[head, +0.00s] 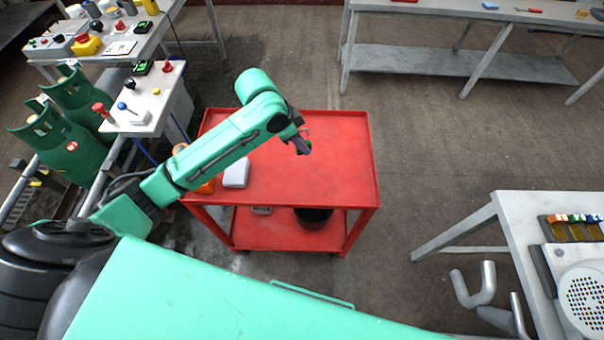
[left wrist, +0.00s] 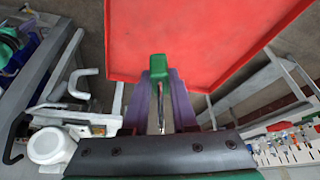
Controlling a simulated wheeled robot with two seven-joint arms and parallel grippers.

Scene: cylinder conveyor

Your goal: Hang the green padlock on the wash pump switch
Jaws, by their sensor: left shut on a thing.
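My left gripper (head: 303,146) is out over the red cart, shut on the green padlock. In the left wrist view the padlock's green body (left wrist: 158,66) sticks out beyond the purple fingertips (left wrist: 160,90), with its thin metal shackle (left wrist: 161,115) between the fingers. In the head view the padlock is too small to make out clearly. Several switches with knobs stand on white panels at the left, among them a red-knobbed one (head: 101,109) and a blue-knobbed one (head: 123,106). I cannot read which is the wash pump switch. My right gripper is out of view.
The red cart (head: 345,165) carries a white box (head: 236,172) and an orange item (head: 205,187), both partly near my arm. Green gas cylinders (head: 60,140) stand at the left below the panels. A grey bench (head: 450,62) is at the back, a white table (head: 515,230) at the right.

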